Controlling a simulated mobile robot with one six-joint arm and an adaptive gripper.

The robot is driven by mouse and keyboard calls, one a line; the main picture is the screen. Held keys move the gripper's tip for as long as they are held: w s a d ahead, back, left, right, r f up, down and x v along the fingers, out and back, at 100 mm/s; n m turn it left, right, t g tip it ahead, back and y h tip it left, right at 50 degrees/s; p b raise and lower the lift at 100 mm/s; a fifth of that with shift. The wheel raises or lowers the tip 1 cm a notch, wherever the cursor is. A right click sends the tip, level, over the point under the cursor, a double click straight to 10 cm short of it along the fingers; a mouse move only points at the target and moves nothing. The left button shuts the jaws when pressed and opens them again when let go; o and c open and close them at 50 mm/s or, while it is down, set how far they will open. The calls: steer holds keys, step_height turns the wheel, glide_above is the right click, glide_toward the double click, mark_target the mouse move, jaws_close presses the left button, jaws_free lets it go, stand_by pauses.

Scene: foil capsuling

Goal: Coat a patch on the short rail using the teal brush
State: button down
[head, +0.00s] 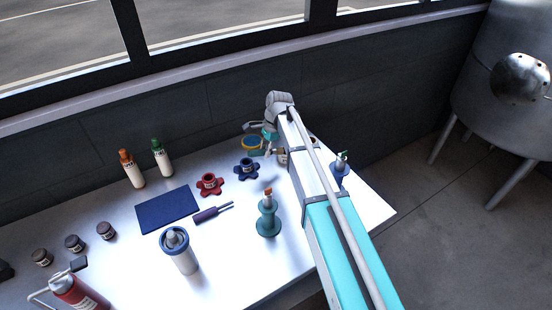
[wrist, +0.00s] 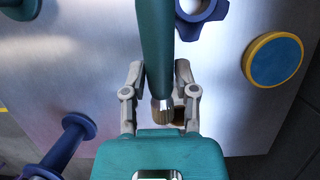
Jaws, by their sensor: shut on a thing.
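My gripper (wrist: 158,72) is shut on the teal brush (wrist: 154,35) in the wrist view. The thick teal handle runs up out of the top edge, and a shiny metal collar and pale tip show between the fingers. A beige round thing, partly hidden, lies behind the tip; I cannot tell whether they touch. In the head view my gripper (head: 268,138) is over the far part of the table, partly hidden by my arm. I cannot pick out the short rail with certainty in either view.
A yellow-rimmed blue disc (wrist: 275,60) and a blue lobed piece (head: 247,168) are near my gripper. A blue spool-shaped holder (head: 340,168) stands right of my arm, a teal one (head: 268,222) to its left. Bottles, jars and a blue mat (head: 167,209) occupy the left.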

steer(key=w+a+r+m+t+y+b, duration=0.1)
steer(key=w+a+r+y, duration=0.1)
steer(key=w+a+y, duration=0.2)
steer(key=w+a+r+m+t+y+b, duration=0.2)
steer(key=w+a+r+y, duration=0.1)
steer(key=w, duration=0.6)
steer(key=shift+w+a+r+y, duration=0.2)
steer(key=shift+w+a+y, duration=0.2)
steer(key=shift+a+y, duration=0.7)
steer(key=shift+d+f, duration=0.15)
steer(key=shift+d, duration=0.05)
steer(key=shift+f+b, duration=2.9)
steer(key=shift+b, duration=0.25)
steer(key=shift+f+b, duration=0.7)
steer(key=shift+b, duration=0.05)
steer(key=shift+r, duration=0.1)
step_height(320, 180, up, 7)
steer(key=p, duration=0.7)
stand_by(0.4)
